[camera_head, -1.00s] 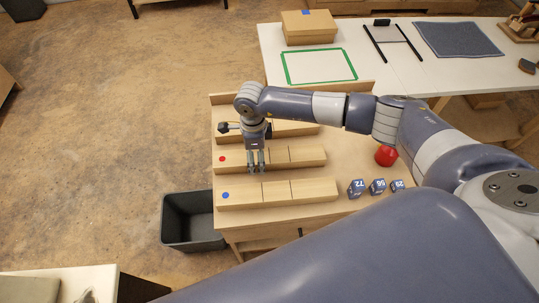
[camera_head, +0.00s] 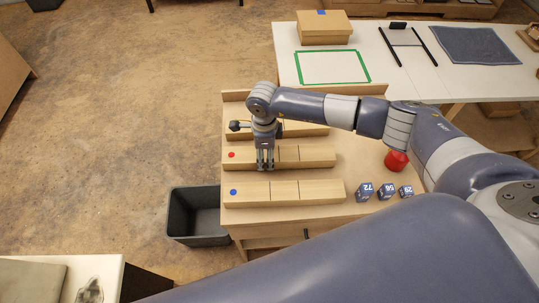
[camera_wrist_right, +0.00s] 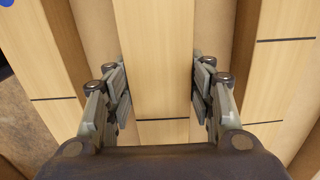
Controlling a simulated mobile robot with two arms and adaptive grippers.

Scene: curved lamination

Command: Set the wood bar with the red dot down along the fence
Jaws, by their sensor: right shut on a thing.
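The wood bar with the red dot (camera_head: 309,156) lies on the wooden bench top, between two similar bars. My right gripper (camera_head: 265,168) is shut on it near its middle, fingers pointing down. In the right wrist view the bar (camera_wrist_right: 155,60) runs between the two finger pads (camera_wrist_right: 158,95). The bar appears to be at bench height; I cannot tell whether it touches the top. The fence (camera_head: 236,96) is the raised wooden strip along the back edge, beyond the rear bar. My left gripper is out of view.
The blue-dot bar (camera_head: 320,192) lies in front, and another bar (camera_head: 308,131), partly hidden by my arm, lies behind. A red ball (camera_head: 396,161) and several blue numbered cubes (camera_head: 387,191) are at the right. A dark bin (camera_head: 182,215) stands left of the bench.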

